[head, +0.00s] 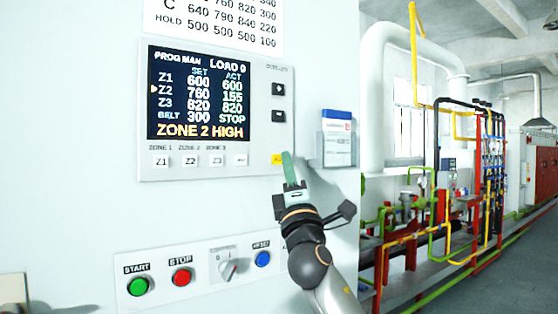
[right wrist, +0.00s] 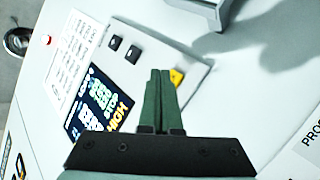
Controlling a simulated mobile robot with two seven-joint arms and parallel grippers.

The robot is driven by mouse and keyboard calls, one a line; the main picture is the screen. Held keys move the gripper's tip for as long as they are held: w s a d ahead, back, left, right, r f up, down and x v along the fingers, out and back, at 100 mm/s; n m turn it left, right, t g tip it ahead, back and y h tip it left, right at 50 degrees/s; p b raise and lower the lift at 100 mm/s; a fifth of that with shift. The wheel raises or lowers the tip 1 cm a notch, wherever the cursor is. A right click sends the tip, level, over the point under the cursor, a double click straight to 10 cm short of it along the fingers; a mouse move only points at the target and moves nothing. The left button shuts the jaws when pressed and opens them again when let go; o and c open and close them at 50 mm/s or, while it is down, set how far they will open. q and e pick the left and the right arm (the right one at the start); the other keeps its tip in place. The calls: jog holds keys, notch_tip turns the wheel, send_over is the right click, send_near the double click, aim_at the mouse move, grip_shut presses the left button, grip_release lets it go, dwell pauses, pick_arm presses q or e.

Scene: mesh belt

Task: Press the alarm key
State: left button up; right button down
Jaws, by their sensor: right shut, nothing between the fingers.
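The yellow key (head: 277,159), which I take to be the alarm key, sits at the lower right corner of the control panel (head: 268,90). Its label is too small to read. My right gripper (head: 287,157) has its green fingers shut and empty, with the tips just right of the key in the head view. In the right wrist view the shut fingers (right wrist: 160,75) point at the panel, and the yellow key (right wrist: 177,77) shows beside their tips. I cannot tell whether they touch it. The screen (head: 200,95) reads "ZONE 2 HIGH". My left gripper is not seen.
Two dark arrow keys (head: 278,103) are above the yellow key, and zone keys (head: 188,161) run under the screen. A holder with a blue-and-white card pack (head: 338,138) juts out close on the right. Below are green start (head: 138,287), red stop (head: 182,277), a rotary switch and a blue button.

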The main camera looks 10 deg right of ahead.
jog(key=shift+w, duration=0.15)
dwell(0.7)
jog(key=shift+w+a, duration=0.2)
jog(key=shift+w, duration=0.05)
jog(key=shift+w+a+b, duration=0.1)
jog(key=shift+w+b, duration=0.25)
jog(key=shift+b, duration=0.15)
dwell(0.4)
dwell(0.3)
jog(key=shift+s+d+p, duration=0.25)
jog(key=shift+s+p, duration=0.25)
jog(key=shift+s, duration=0.25)
